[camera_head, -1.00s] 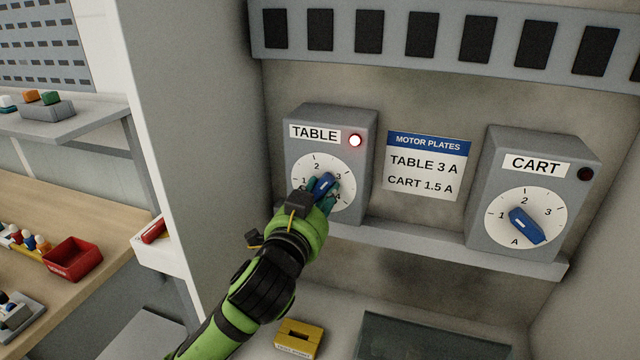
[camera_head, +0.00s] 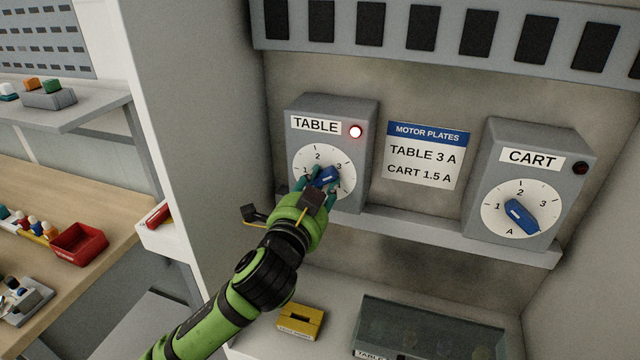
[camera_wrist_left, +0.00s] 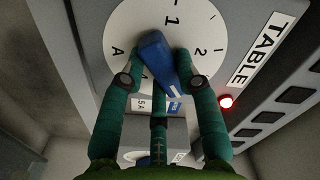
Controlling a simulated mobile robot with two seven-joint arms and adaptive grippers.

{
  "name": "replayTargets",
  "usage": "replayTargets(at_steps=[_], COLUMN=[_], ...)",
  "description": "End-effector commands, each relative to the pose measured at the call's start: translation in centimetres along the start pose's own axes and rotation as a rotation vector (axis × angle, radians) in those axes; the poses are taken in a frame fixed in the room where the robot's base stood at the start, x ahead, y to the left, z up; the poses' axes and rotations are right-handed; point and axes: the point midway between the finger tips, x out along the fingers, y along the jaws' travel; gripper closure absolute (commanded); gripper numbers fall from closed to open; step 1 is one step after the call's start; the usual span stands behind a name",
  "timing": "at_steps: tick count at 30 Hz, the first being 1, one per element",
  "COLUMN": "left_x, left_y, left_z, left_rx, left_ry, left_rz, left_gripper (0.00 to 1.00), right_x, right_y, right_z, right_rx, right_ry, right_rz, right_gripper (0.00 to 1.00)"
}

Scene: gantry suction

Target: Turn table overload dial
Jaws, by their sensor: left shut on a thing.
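The TABLE box (camera_head: 360,150) is a grey box with a lit red lamp (camera_head: 355,132) and a white numbered dial face (camera_head: 317,155). Its blue knob (camera_head: 326,176) lies slanted, with one end up and right close to the 3. My left gripper (camera_head: 320,181) is shut on this knob, its green fingers around it. In the left wrist view the fingers (camera_wrist_left: 160,82) flank the blue knob (camera_wrist_left: 157,58); the 1, 2 and A show, the 3 is hidden. A plate sign (camera_head: 425,155) reads TABLE 3 A, CART 1.5 A. My right gripper is not in view.
The CART box (camera_head: 552,180) stands at the right, with a blue knob (camera_head: 521,216) and a dark lamp (camera_head: 580,168). A ledge (camera_head: 440,235) runs below both boxes. A yellow block (camera_head: 301,321) and a glass-topped case (camera_head: 430,330) lie below. A wall panel (camera_head: 195,130) stands left.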

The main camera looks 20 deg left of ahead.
Motion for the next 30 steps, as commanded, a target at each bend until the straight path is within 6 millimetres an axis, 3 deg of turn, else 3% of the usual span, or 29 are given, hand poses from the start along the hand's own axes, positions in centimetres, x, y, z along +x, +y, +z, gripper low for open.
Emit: replayTargets(at_steps=[3, 4, 6, 17, 30], left_x=[0.0, 0.0, 0.0, -0.3, -6.6], left_y=[0.0, 0.0, -0.1, 0.0, 0.0], left_z=[0.0, 0.0, 0.0, 0.0, 0.1], left_rx=[0.0, 0.0, -0.001, -0.002, -0.001], left_ry=[-0.001, -0.001, -0.001, 0.0, -0.001], left_rz=[-0.001, -0.001, -0.001, 0.0, 0.001], left_gripper=[1.0, 0.63, 0.43, 0.43, 0.43], right_x=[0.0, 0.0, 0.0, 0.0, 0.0], right_y=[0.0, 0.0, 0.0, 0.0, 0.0], right_z=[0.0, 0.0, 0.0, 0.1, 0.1], right_rx=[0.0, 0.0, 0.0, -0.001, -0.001], right_ry=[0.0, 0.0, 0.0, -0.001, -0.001], right_rz=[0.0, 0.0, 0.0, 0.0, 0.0], right_gripper=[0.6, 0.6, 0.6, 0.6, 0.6])
